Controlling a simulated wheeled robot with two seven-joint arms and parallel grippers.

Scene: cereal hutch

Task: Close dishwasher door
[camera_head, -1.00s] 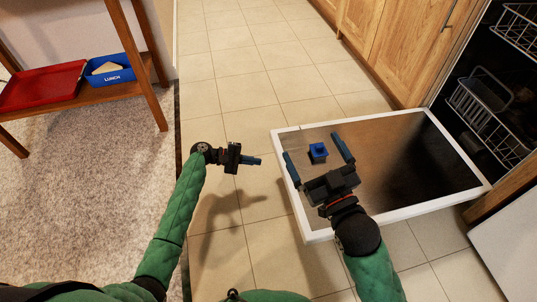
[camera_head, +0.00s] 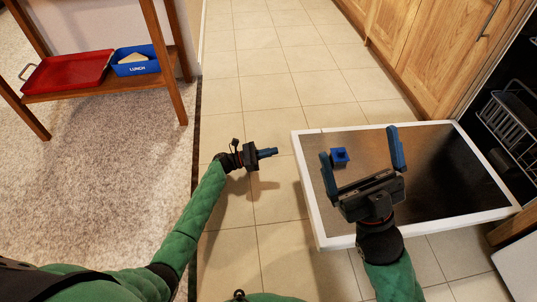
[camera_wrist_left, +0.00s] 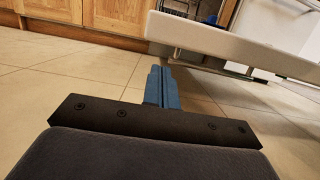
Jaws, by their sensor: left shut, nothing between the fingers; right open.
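The dishwasher door (camera_head: 445,182) is folded down, open, with a white rim and dark inner panel; a small blue block-like part (camera_head: 340,157) shows on the panel. My right gripper (camera_head: 363,165) is open above the door's left part, its fingers wide apart, one on each side of the blue part in the picture. My left gripper (camera_head: 272,153) is shut and empty over the tiles, left of the door and apart from it. In the left wrist view, its closed blue fingers (camera_wrist_left: 161,86) point toward the floor area beside the door edge (camera_wrist_left: 220,42).
The dishwasher's wire rack (camera_head: 512,120) shows at the right. Wooden cabinets (camera_head: 440,50) stand at the back right. A wooden shelf with a red tray (camera_head: 68,72) and blue lunch box (camera_head: 135,68) stands at left. Tiled floor between is clear.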

